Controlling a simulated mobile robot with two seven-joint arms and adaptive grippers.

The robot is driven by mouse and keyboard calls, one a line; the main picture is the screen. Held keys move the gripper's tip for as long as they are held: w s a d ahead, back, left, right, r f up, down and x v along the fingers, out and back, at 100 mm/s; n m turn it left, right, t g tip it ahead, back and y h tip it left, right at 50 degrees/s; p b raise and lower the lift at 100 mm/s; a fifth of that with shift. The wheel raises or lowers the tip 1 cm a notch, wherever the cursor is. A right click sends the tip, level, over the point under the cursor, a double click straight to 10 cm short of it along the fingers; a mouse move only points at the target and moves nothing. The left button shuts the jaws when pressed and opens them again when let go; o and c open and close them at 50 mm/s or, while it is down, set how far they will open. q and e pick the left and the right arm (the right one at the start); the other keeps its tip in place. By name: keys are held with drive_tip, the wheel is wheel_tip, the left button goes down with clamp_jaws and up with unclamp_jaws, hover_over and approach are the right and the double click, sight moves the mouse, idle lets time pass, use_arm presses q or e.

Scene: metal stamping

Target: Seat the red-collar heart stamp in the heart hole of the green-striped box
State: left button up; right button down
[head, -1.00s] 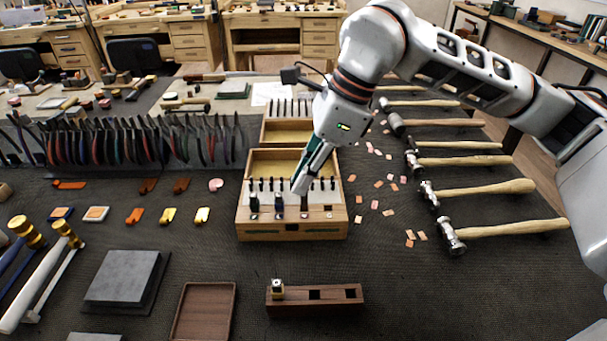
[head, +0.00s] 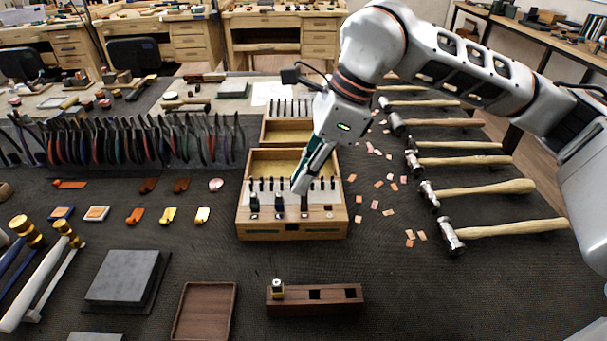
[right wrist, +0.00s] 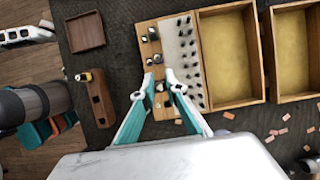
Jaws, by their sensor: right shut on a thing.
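My right gripper (head: 301,187) reaches down over the front row of a wooden stamp box (head: 265,230) with its lid open. In the right wrist view its fingertips (right wrist: 160,82) are close together over that row, shut on a small dark stamp (head: 304,203) that they largely hide. I cannot make out its collar colour or heart face. Two other dark stamps (head: 254,204) stand left of it in the same row. I cannot make out a green stripe or a heart hole on any box. My left gripper is not in view.
A dark wooden block (head: 340,299) at the front has one yellow-collared stamp (head: 277,287) and two open square holes. A brown tray (head: 207,312) lies left of it. Hammers (head: 480,190) and scattered copper pieces (head: 378,184) lie to the right.

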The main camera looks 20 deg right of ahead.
sight(304, 204)
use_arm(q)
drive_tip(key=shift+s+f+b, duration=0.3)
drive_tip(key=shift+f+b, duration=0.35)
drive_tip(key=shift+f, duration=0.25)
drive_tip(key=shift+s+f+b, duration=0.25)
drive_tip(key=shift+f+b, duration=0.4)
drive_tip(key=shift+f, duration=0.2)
use_arm(e)
drive_tip(key=shift+f, duration=2.4)
drive_tip(key=c, duration=2)
unclamp_jaws()
drive_tip(key=shift+o, duration=0.2)
drive_tip(key=shift+r, duration=0.15)
drive_tip(key=v, duration=1.2)
